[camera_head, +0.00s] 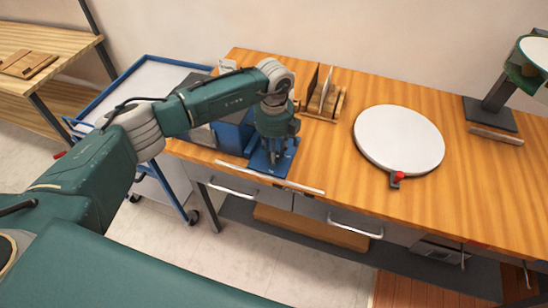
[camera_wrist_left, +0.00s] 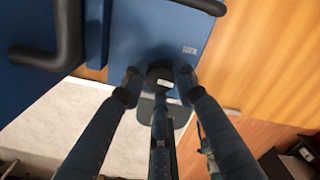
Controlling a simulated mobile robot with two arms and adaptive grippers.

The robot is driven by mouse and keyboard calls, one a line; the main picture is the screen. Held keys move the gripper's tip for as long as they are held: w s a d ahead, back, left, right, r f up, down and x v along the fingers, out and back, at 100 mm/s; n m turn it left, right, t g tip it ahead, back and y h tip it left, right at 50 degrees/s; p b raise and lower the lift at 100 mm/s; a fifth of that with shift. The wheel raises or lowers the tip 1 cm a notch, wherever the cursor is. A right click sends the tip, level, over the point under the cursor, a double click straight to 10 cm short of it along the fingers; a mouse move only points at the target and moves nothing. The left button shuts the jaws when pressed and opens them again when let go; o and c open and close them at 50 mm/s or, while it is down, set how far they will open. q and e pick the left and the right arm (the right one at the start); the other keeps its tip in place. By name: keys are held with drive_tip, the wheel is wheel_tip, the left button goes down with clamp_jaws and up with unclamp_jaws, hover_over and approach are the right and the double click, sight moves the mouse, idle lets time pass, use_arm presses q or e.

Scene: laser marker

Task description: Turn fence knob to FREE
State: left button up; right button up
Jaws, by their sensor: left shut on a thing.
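The fence knob (camera_wrist_left: 160,75) is a dark round knob on a blue plate, seen in the left wrist view. A small pale label (camera_wrist_left: 190,50) sits beside it on the plate; its wording is too small to read. My left gripper (camera_wrist_left: 160,84) is shut on the knob, its fingers around the knob's sides and partly hiding it. In the head view my left gripper (camera_head: 273,155) points down over the blue base (camera_head: 266,166) of the machine, near the bench's front edge, and hides the knob. My right gripper is not in view.
The blue machine body (camera_head: 232,134) stands just left of the gripper. A wooden rack (camera_head: 334,104) holds upright boards behind it. A white round disc (camera_head: 399,139) with a red knob (camera_head: 399,175) lies to the right. Black handles (camera_wrist_left: 62,30) flank the plate. The bench's right front is clear.

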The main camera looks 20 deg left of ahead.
use_arm(q)
drive_tip(key=m+b, duration=0.4)
drive_tip(key=shift+f+m, duration=0.2)
drive_tip(key=shift+m, duration=0.2)
drive_tip(key=m+b, duration=0.7)
drive_tip(key=m, duration=0.1)
drive_tip(key=shift+m, duration=0.4)
drive_tip(key=shift+r+m+b, duration=0.2)
drive_tip(key=shift+m+b, duration=0.8)
drive_tip(key=shift+m, duration=0.6)
drive_tip(key=o, duration=1.1)
drive_tip(key=shift+o, duration=0.2)
drive_tip(key=shift+r, duration=0.1)
